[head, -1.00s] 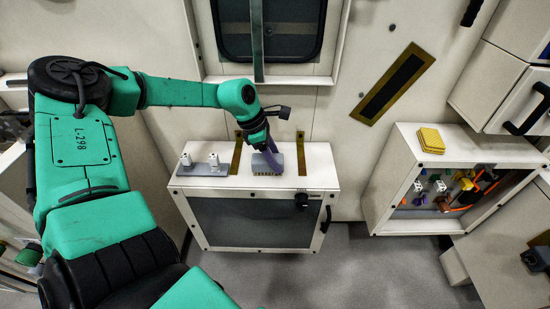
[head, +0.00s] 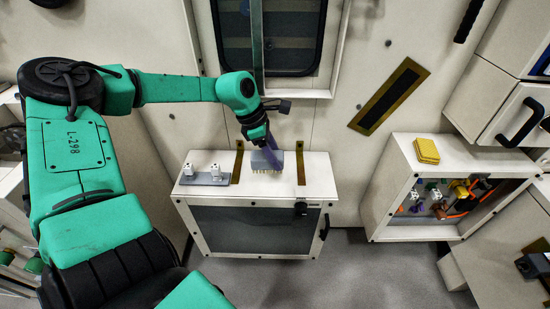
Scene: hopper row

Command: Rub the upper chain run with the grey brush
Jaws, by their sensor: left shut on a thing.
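The grey brush (head: 262,161) is a block with pale yellow bristles along its lower edge. It is over the back part of the white cabinet's top, between two gold strips. My left gripper (head: 268,145), at the end of the green arm, is shut on a purple part just above the block, which seems to be the brush's handle. The fingers partly hide it. I cannot tell whether the bristles touch the cabinet top. I cannot make out the chain run in this view. My right gripper is not in view.
The white cabinet (head: 325,182) carries a grey plate with white fittings (head: 204,179) left of the brush. A window (head: 290,40) with a vertical bar is behind. To the right, an open-fronted box (head: 395,150) bears a yellow sponge-like block (head: 427,151). Grey floor lies in front.

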